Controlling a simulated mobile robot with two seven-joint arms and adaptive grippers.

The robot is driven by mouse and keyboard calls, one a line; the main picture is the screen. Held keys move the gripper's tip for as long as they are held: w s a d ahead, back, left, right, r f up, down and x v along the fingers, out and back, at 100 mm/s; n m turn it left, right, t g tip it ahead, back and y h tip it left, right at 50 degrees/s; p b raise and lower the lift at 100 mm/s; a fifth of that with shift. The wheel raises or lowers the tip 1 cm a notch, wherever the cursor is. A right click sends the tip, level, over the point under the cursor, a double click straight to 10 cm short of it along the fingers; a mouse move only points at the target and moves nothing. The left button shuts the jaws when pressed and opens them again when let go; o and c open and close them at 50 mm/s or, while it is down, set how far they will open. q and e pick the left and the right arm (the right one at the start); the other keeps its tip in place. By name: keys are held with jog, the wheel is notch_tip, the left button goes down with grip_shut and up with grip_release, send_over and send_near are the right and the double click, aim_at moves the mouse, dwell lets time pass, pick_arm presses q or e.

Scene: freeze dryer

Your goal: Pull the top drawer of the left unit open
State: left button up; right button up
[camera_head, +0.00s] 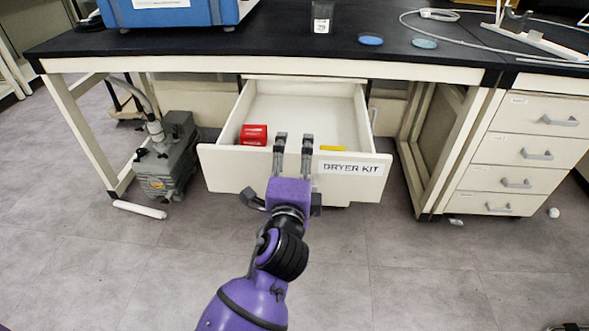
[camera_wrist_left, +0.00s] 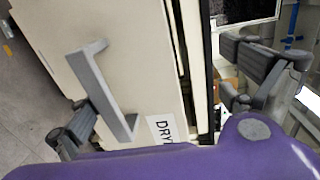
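The top drawer of the left unit, with a cream front (camera_head: 230,170) labelled "DRYER KIT" (camera_head: 352,169), stands pulled out under the black bench in the head view. My left gripper (camera_head: 294,139) is at the drawer front, its two fingers apart and overlapping the front's upper edge in that view. In the left wrist view, the grey bar handle (camera_wrist_left: 100,90) sits on the drawer front (camera_wrist_left: 135,50). One finger is beside the handle, overlapping its lower part; contact is unclear. The other finger is far to the right, past the front's edge. My right gripper does not show.
A red box (camera_head: 253,135) and a yellow item (camera_head: 333,148) lie in the drawer. A grey-green pump (camera_head: 167,160) stands on the floor at left. A drawer cabinet (camera_head: 520,150) is at right. The floor in front is mostly clear.

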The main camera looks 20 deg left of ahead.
pick_arm(q)
jog(key=shift+r, duration=0.6)
jog(key=shift+s+d+r, duration=0.15)
jog(key=shift+s+r, duration=0.05)
jog(key=shift+c, duration=0.9)
jog(key=shift+s+d+f+p, duration=0.2)
jog(key=shift+s+p, duration=0.1)
jog(key=shift+s, duration=0.35)
jog(key=c, duration=0.4)
jog(key=shift+v, duration=1.15)
jog(key=shift+c, duration=0.7)
jog(key=shift+p+v, duration=0.35)
jog(key=shift+v, duration=0.65)
jog(key=c, duration=0.4)
jog(key=shift+s+d+f, duration=0.15)
jog(key=shift+s+d, duration=0.05)
jog(key=shift+s, duration=0.65)
jog(key=shift+s+d+f, duration=0.2)
jog(key=shift+s, duration=0.7)
